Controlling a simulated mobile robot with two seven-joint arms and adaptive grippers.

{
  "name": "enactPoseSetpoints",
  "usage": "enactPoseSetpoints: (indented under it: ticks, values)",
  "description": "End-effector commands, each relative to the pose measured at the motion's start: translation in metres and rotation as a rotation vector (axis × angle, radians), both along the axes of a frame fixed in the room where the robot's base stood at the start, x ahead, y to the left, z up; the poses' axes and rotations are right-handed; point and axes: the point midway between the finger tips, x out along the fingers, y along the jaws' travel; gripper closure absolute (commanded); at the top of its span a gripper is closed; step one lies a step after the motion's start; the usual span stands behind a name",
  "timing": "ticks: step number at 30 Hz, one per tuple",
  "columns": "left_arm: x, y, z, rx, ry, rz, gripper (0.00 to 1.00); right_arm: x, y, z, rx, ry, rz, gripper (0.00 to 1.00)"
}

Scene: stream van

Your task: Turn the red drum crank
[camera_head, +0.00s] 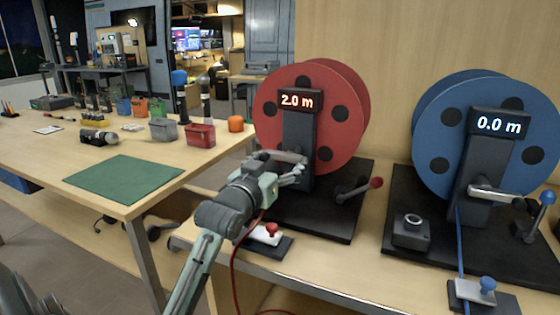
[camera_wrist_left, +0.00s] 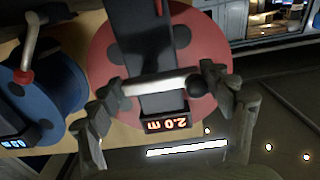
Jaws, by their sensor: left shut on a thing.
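The red drum (camera_head: 345,85) stands upright on a black base, and its display (camera_head: 297,101) reads 2.0 m. Its silver crank (camera_wrist_left: 162,84) with a dark knob (camera_wrist_left: 201,86) crosses the front of the dark post. My left gripper (camera_head: 284,168) is at the front of the post, with its fingers on either side of the crank. In the left wrist view my left gripper (camera_wrist_left: 160,100) is shut on the crank, one finger at the silver end and one near the knob. In the head view, the fingers partly hide the crank. My right gripper is out of view.
A lever with a red knob (camera_head: 376,183) stands right of the red drum. A red-knobbed clamp (camera_head: 268,233) lies in front. The blue drum (camera_head: 480,135), reading 0.0 m, stands at right. A table with a green mat (camera_head: 125,180) and several bins is at left.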

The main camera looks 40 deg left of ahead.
Motion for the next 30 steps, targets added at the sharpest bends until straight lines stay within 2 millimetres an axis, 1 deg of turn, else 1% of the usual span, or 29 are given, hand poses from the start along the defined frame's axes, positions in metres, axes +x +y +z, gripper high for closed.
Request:
enactPoseSetpoints:
  ticks: [6, 7, 11, 20, 23, 26, 30]
  values:
    - [0.0, 0.0, 0.001, 0.0, -0.001, -0.001, 0.49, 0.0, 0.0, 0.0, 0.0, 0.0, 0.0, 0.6]
    - [0.0, 0.0, 0.001, 0.0, -0.001, -0.001, 0.17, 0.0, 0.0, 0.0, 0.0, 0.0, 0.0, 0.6]
    - [0.0, 0.0, 0.001, 0.0, -0.001, -0.001, 0.01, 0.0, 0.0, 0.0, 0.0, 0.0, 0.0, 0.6]
    - [0.0, 0.0, 0.0, 0.0, -0.001, 0.0, 0.0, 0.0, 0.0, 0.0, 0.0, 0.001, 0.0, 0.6]
    - [-0.004, -0.001, 0.0, 0.001, 0.0, 0.0, 0.0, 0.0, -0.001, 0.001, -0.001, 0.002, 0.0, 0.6]
    - [-0.015, -0.004, 0.0, 0.0, 0.001, -0.001, 0.0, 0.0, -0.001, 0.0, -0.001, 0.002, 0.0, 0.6]
    - [-0.039, -0.01, -0.001, 0.0, 0.001, 0.0, 0.0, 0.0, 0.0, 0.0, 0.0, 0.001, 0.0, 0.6]
